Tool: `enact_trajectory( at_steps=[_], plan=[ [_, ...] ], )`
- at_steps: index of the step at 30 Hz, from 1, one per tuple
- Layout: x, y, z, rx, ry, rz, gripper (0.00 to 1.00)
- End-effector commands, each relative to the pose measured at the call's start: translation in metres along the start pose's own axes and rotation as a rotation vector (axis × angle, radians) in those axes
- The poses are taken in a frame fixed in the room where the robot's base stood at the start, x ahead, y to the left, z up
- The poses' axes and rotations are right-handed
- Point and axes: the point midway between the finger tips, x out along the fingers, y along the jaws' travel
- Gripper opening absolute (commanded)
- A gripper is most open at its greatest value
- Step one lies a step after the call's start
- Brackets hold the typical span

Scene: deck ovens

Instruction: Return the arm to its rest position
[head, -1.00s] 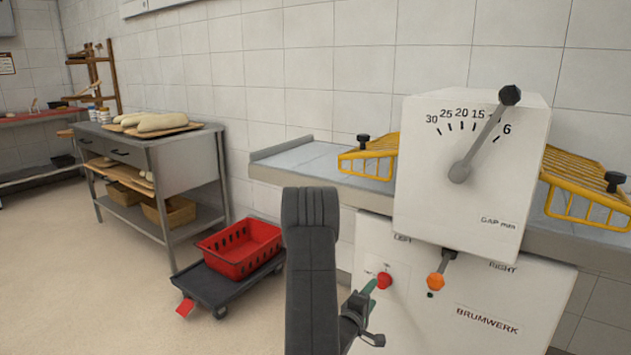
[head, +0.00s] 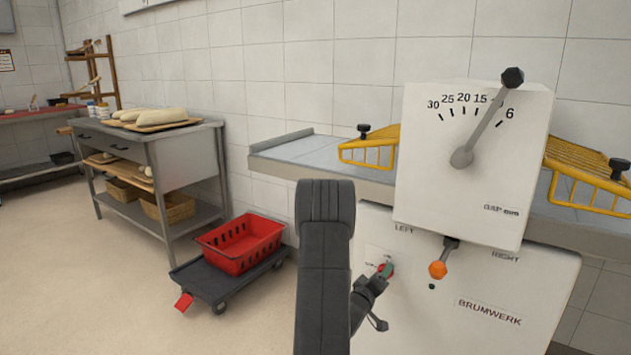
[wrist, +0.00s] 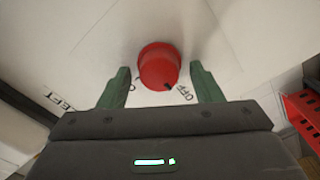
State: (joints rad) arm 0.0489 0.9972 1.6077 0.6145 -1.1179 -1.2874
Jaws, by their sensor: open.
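My gripper (wrist: 160,88) is open, its two green fingers standing on either side of a red knob (wrist: 158,66) in the wrist view. A gap shows between each finger and the knob, and nothing is held. The knob is on the white front panel of the machine, with "OFF" printed beside it. In the head view my arm rises in the foreground, and my gripper (head: 384,269) is at the panel, covering part of the knob.
The white machine (head: 420,190) has a gap lever (head: 487,118), an orange-tipped handle (head: 438,269) and yellow guards (head: 370,150). A red crate (head: 240,262) on a dark dolly (head: 205,281) stands left of my arm. Open floor lies further left.

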Motion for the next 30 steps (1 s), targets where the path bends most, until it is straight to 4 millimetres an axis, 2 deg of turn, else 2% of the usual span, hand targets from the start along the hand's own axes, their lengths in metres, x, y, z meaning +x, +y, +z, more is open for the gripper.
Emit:
enact_trajectory(
  at_steps=[30],
  plan=[
    [-0.0002,0.0030,0.0018,0.832,0.000,0.001,0.59]
  ],
)
